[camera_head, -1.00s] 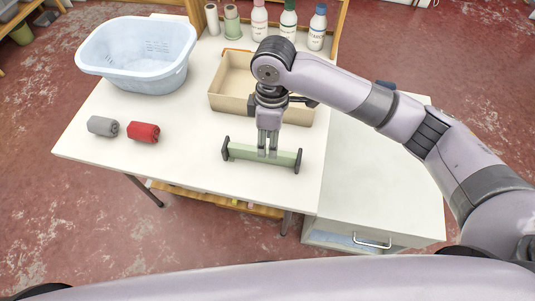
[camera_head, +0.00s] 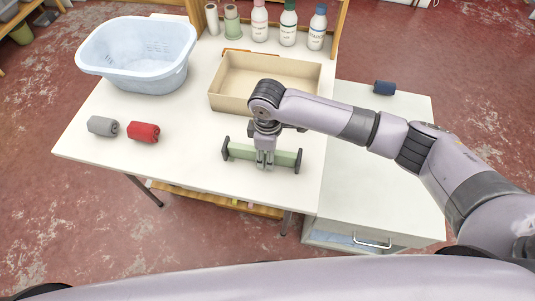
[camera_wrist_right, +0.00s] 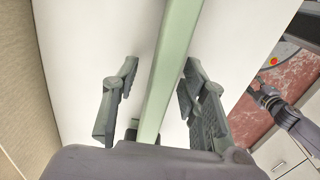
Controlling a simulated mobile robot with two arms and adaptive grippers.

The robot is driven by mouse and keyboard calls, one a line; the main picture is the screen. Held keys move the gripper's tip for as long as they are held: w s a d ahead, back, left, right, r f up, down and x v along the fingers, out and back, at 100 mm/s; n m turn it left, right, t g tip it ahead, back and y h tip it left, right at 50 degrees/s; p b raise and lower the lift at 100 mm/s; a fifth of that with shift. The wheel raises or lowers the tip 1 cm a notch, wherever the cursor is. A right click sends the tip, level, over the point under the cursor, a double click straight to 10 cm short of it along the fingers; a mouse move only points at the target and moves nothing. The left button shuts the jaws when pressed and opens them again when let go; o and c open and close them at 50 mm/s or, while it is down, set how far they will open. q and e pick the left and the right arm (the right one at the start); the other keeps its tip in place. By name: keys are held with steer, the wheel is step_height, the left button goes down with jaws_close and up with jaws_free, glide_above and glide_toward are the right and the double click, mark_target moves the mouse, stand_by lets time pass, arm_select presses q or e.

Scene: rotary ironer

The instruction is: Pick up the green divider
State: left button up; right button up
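The green divider (camera_head: 285,158) is a pale green bar with dark end pieces, lying near the front edge of the white table. It runs up the middle of the right wrist view (camera_wrist_right: 168,75). My right gripper (camera_head: 265,162) points down over the bar's middle and hides part of it. In the right wrist view the gripper (camera_wrist_right: 158,88) is open, one finger on each side of the bar, with white gaps showing between fingers and bar. My left gripper is not in view.
On the table (camera_head: 190,185) are a tan open box (camera_head: 228,104) behind the divider, a blue basin (camera_head: 135,75), and grey (camera_head: 102,126) and red (camera_head: 143,132) rolls. A dark blue roll (camera_head: 384,88) lies on the white cabinet (camera_head: 350,185). Bottles stand at the back.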

steer(key=shift+f, duration=0.25)
steer(key=shift+c, duration=0.4)
jaws_close()
